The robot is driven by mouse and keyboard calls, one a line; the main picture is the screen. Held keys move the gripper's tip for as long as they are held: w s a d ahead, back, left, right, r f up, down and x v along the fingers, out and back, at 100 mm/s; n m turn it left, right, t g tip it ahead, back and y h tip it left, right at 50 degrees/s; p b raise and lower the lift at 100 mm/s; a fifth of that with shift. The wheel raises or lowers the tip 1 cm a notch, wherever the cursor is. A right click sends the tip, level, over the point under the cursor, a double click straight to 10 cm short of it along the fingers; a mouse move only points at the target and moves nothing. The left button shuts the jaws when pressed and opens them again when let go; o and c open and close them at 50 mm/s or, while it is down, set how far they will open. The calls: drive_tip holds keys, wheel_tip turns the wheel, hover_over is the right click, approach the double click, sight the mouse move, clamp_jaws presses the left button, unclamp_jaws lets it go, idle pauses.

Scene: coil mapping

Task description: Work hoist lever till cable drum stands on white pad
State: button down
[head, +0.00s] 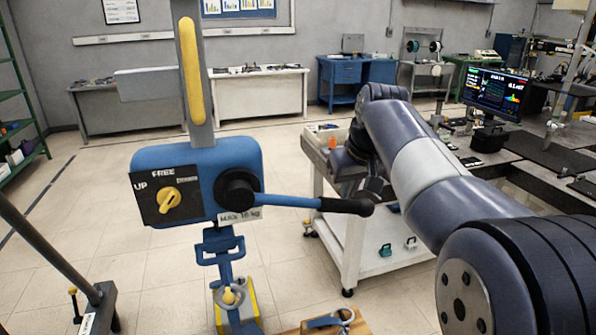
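The hoist (195,182) is a blue housing hanging in the left middle of the head view. Its black face plate carries a yellow knob (168,200) and the words UP and FREE. The hoist lever (290,201) runs from a black hub to the right, nearly level, and ends in a black grip. Below hang a blue link and a hook (228,292) beside something yellow. My gripper (376,192) is dark and close to the grip's end; contact and finger opening cannot be made out. I cannot identify the cable drum or the white pad.
A white cart (352,240) stands behind the grip and my gripper. A wooden piece with a blue fitting (328,321) shows at the bottom edge. A dark metal stand (100,305) is at lower left. Benches with a monitor (496,92) fill the right. Tiled floor at left is mostly clear.

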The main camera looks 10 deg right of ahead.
wheel_tip(320, 180, up, 18)
drive_tip(key=a+p, duration=0.1)
drive_tip(key=p, duration=1.3)
drive_tip(key=shift+s+a+f, duration=0.15)
drive_tip(key=shift+a+f, duration=0.05)
drive_tip(key=shift+a, duration=0.1)
wheel_tip(320, 180, down, 7)
drive_tip(key=d+b, duration=0.1)
drive_tip(key=b, duration=0.3)
drive_tip(key=shift+f, duration=0.15)
drive_tip(key=shift+w+d+f+b, duration=0.1)
drive_tip(key=shift+d+f+b, duration=0.15)
drive_tip(key=shift+f+b, duration=0.75)
drive_tip(key=shift+w+d+f+b, duration=0.15)
drive_tip(key=shift+f+b, duration=0.5)
drive_tip(key=shift+f, duration=0.65)
